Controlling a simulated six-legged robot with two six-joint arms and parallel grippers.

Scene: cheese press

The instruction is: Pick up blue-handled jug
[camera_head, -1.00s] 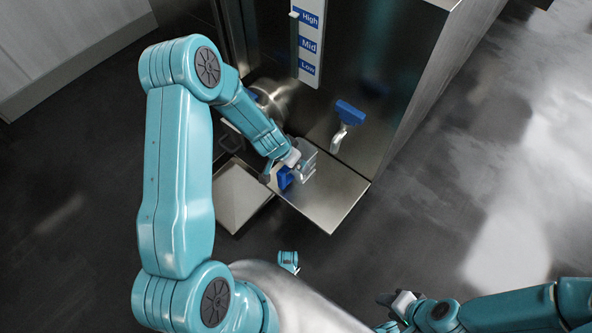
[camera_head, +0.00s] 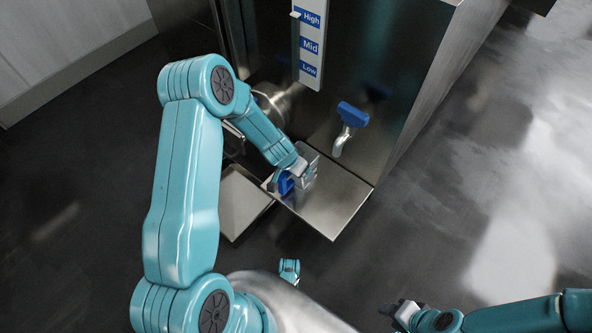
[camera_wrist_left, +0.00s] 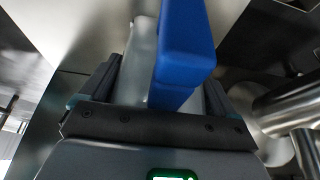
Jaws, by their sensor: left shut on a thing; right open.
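The blue-handled jug shows in the head view as a blue handle (camera_head: 285,184) with a clear body beside it, on or just above the metal shelf (camera_head: 335,205). My left gripper (camera_head: 300,172) reaches down to it and partly covers it. Whether the jug's base touches the shelf cannot be told. My right gripper (camera_head: 400,308) is open and empty at the lower right, away from the shelf.
A tap with a blue lever (camera_head: 352,114) sticks out of the steel cabinet above the shelf. A lower metal tray (camera_head: 240,205) lies left of the shelf. A panel marked High, Mid and Low (camera_head: 310,45) is above. The floor to the right is clear.

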